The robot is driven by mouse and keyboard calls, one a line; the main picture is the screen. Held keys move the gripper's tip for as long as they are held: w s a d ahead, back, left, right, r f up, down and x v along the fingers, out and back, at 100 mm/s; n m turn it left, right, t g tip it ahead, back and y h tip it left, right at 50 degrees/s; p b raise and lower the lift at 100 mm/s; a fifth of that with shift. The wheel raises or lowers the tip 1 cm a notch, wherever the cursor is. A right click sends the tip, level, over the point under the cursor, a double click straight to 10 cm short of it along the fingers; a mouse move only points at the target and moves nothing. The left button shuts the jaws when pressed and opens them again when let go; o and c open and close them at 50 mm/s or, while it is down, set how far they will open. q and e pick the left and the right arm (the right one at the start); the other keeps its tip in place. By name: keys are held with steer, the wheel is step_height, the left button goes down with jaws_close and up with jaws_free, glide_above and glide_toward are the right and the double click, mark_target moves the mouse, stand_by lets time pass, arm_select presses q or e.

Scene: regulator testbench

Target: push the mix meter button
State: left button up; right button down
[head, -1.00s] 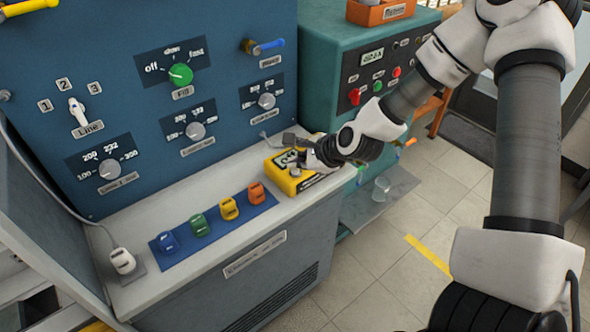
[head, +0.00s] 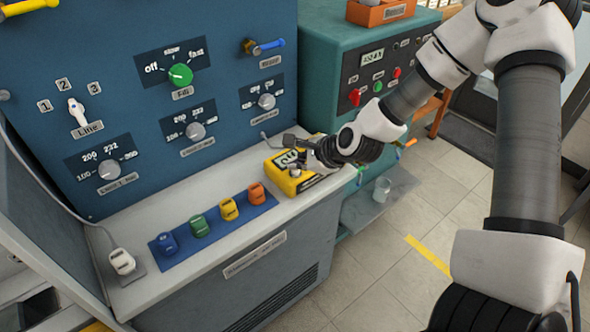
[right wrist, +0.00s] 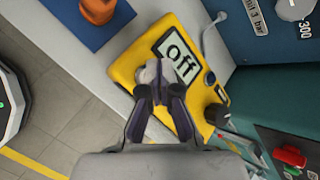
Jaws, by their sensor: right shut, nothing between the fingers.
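A yellow meter (head: 291,183) stands at the right end of the bench top. In the right wrist view the yellow meter (right wrist: 128,72) has a pale display that reads "off". My right gripper (head: 309,158) is shut and empty, right over the meter's face. My left gripper is not in view.
A blue panel (head: 140,110) with dials and a green knob rises behind the bench. A blue strip (head: 183,243) carries several coloured plugs left of the meter. A teal cabinet (head: 330,75) with buttons stands to the right. A clear cup (head: 382,189) sits on a low shelf.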

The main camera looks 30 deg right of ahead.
mark_target(297, 172)
steer(key=shift+f+b, duration=0.4)
steer(key=shift+f, duration=0.05)
steer(key=shift+r, duration=0.1)
steer(key=shift+r+p, duration=0.3)
steer(key=shift+r, duration=0.05)
step_height(297, 172, up, 6)
steer(key=p, duration=0.5)
steer(key=shift+r, duration=0.15)
stand_by(0.7)
